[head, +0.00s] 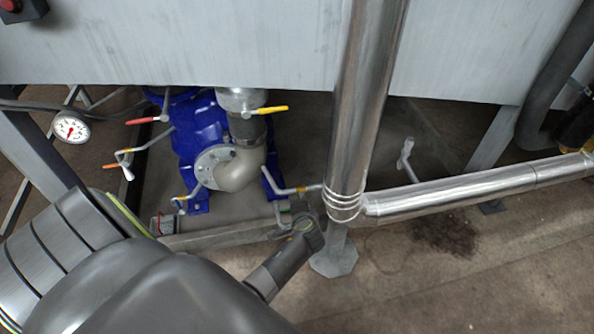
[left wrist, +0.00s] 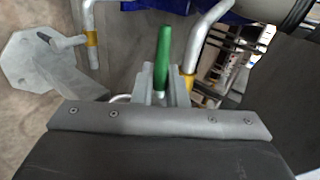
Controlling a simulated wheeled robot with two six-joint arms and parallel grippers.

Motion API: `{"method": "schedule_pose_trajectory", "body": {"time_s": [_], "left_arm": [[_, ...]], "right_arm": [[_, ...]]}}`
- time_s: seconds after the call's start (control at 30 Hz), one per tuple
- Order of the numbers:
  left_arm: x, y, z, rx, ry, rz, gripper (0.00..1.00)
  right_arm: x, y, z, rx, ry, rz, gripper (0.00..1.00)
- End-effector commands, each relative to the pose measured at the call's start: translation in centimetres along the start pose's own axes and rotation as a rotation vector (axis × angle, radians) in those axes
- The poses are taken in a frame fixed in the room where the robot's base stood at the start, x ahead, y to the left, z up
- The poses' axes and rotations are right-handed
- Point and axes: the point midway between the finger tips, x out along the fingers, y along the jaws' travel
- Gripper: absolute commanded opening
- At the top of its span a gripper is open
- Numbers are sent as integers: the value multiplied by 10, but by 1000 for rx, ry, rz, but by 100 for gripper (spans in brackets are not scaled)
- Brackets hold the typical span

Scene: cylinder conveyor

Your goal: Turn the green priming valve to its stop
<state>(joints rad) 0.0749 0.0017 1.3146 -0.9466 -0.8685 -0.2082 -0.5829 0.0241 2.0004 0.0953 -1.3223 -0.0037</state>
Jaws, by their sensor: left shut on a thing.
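The green priming valve's handle (left wrist: 163,55) stands up from between the fingers of my left gripper (left wrist: 162,92) in the left wrist view. The gripper is shut on it, and the fingers hide its lower part. In the head view my left arm reaches in from the lower left. The left gripper (head: 301,213) is low beside the foot of the vertical pipe, and the green handle is too small and covered there to make out clearly. My right gripper is in neither view.
A shiny vertical pipe (head: 366,95) stands just right of the gripper, joined by a horizontal pipe (head: 470,190). A blue pump (head: 200,128) lies behind. Red (head: 142,121), yellow (head: 270,109) and orange (head: 112,166) valve handles and a gauge (head: 71,127) are to the left.

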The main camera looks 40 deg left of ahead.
Motion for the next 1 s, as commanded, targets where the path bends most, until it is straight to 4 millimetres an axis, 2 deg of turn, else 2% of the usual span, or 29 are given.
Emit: {"method": "schedule_pose_trajectory", "body": {"time_s": [0.73,0.77,0.87,0.9,1.0], "left_arm": [[-1,-4,-2,65,-40,-5,0],[-1,-4,-2,65,-40,-5,14],[-1,-4,-1,64,-40,-4,27],[-1,-3,-1,64,-40,-4,30],[-1,-3,-1,64,-41,-3,30]], "right_arm": [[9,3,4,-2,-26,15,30],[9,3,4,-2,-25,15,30],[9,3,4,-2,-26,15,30],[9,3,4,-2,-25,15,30],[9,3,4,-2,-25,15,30]]}}
